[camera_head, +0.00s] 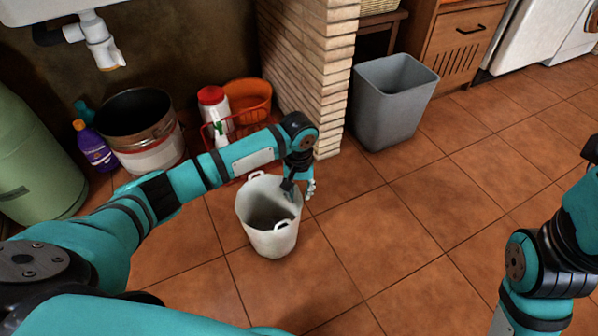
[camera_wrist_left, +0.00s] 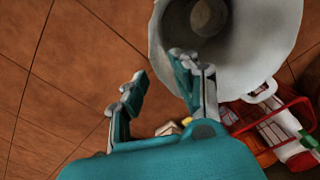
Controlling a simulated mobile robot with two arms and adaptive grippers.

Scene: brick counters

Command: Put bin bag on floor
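A white bin (camera_head: 262,236) with two loop handles stands upright on the tiled floor (camera_head: 375,225) in the middle of the head view. My left gripper (camera_head: 299,190) is at its right rim. In the left wrist view the bin (camera_wrist_left: 262,62) opens toward the camera, and my left gripper (camera_wrist_left: 158,76) has its fingers apart, one over the bin's opening and one outside the wall. Whether either finger touches the bin I cannot tell. A dim round shape (camera_wrist_left: 208,17) shows deep inside the bin. I cannot clearly make out a bin bag. My right gripper is outside the head view.
A grey bin (camera_head: 390,118) stands by the brick pillar (camera_head: 318,70). A metal bucket (camera_head: 145,150), a purple bottle (camera_head: 93,148), a red-lidded container (camera_head: 213,108) and an orange basket (camera_head: 248,95) stand at the back left, beside a green tank (camera_head: 35,160). The floor in front and right is clear.

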